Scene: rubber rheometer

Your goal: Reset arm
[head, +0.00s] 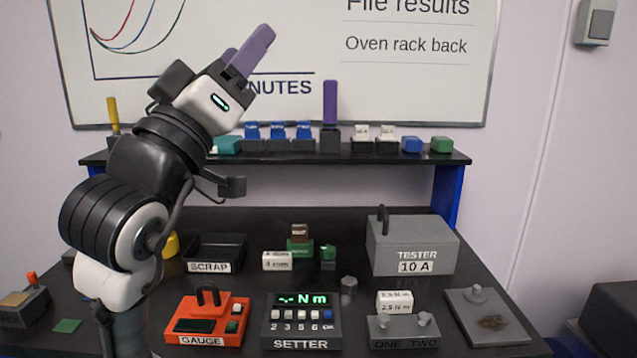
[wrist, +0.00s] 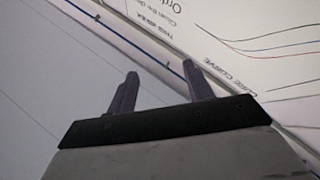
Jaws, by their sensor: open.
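My gripper (head: 250,52) is raised in the upper left of the head view, in front of the whiteboard (head: 410,90). Its purple fingers point up and to the right. In the wrist view the two purple fingers (wrist: 160,92) stand apart with nothing between them. Beyond them are the pale wall and the tilted edge of the whiteboard. My arm rises from the lower left, bent, well above the bench. It hides part of the bench and shelf on the left.
The black bench holds a scrap tray (head: 215,250), an orange gauge (head: 208,318), a setter (head: 301,322), a grey tester (head: 412,245) and a grey plate (head: 485,318). A shelf (head: 400,157) with several small coloured items runs behind. The air right of my gripper is clear.

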